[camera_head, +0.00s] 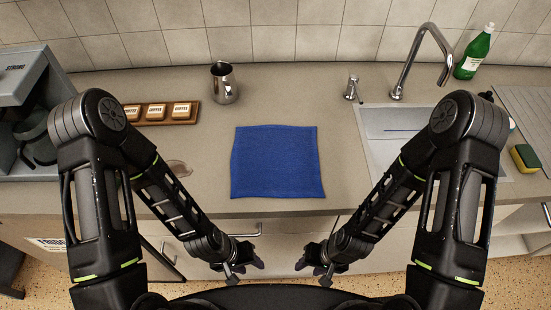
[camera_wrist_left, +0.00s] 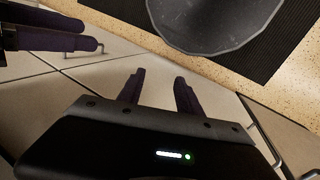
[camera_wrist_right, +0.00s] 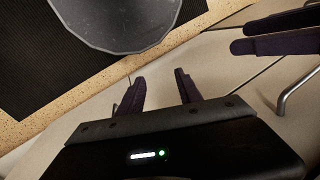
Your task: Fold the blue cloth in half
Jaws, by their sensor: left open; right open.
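The blue cloth (camera_head: 276,162) lies flat and spread out on the grey counter, close to the counter's front edge. It is roughly square, and no fold shows in it. My left gripper (camera_head: 246,262) is below and in front of the counter edge, apart from the cloth. It is open and empty, as its spread fingers show in the left wrist view (camera_wrist_left: 158,92). My right gripper (camera_head: 312,262) is at a similar height to the right, also open and empty in the right wrist view (camera_wrist_right: 160,90). The cloth is not in either wrist view.
A metal jug (camera_head: 224,84) stands behind the cloth. A wooden holder (camera_head: 160,121) with several labelled blocks is at left, near a coffee machine (camera_head: 28,120). The sink (camera_head: 385,150), tap (camera_head: 408,65), green bottle (camera_head: 474,53) and sponge (camera_head: 524,157) are at right. Counter around the cloth is clear.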

